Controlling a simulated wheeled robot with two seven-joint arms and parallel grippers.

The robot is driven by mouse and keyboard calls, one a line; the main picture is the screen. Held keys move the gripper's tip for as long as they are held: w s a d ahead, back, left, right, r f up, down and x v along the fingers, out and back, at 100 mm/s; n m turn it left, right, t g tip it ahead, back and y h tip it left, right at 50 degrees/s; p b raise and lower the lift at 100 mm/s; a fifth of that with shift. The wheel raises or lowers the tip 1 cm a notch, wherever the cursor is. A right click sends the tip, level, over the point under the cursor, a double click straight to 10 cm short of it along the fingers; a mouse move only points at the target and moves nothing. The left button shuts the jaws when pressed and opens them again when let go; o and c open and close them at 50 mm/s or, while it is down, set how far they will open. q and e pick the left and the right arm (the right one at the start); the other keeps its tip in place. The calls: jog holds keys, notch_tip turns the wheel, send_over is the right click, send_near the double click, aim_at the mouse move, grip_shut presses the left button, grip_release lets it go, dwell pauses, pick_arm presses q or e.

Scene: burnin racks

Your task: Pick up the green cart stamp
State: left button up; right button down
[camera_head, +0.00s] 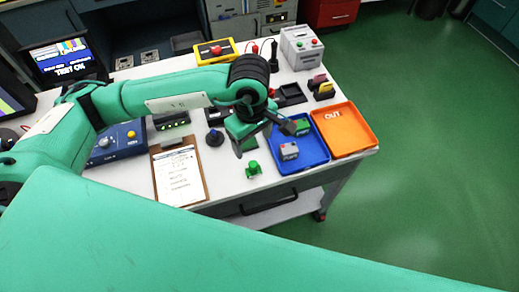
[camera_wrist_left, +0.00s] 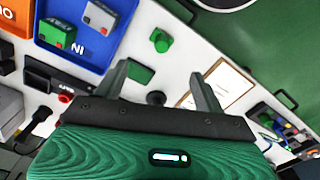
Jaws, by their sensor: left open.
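The green cart stamp (camera_head: 253,170), a small green piece with a knob, stands on the white table in front of the blue tray. It also shows in the left wrist view (camera_wrist_left: 160,40), beyond the fingertips. My left gripper (camera_head: 265,135) is open and empty above the table, a little behind the stamp and apart from it. In the left wrist view its two fingers (camera_wrist_left: 158,72) are spread wide, with a flat green pad (camera_wrist_left: 140,72) and a dark knobbed stamp (camera_wrist_left: 155,97) showing between them. My right gripper does not show.
The blue tray (camera_head: 311,163) holds small blocks, and an orange tray (camera_head: 367,147) stands right of it. A clipboard (camera_head: 180,178) lies to the left. The table around the green stamp is clear.

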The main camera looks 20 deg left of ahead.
pick_arm(q)
jog(key=p, duration=0.1)
send_over(253, 163)
jog(key=f, duration=0.4)
jog(key=shift+s+f, duration=0.2)
jog(key=shift+f, duration=0.1)
jog(key=f, duration=0.2)
jog(key=shift+w+f+p, duration=0.2)
jog(key=shift+f+p, duration=0.2)
jog(key=shift+f, duration=0.35)
jog(key=shift+f+p, duration=0.45)
notch_tip(253, 163, down, 4)
jog(key=shift+s+r+p, duration=0.1)
jog(key=shift+r+p, duration=0.1)
jog(key=shift+p, duration=0.6)
jog(key=shift+f, duration=0.45)
jog(key=c, duration=1)
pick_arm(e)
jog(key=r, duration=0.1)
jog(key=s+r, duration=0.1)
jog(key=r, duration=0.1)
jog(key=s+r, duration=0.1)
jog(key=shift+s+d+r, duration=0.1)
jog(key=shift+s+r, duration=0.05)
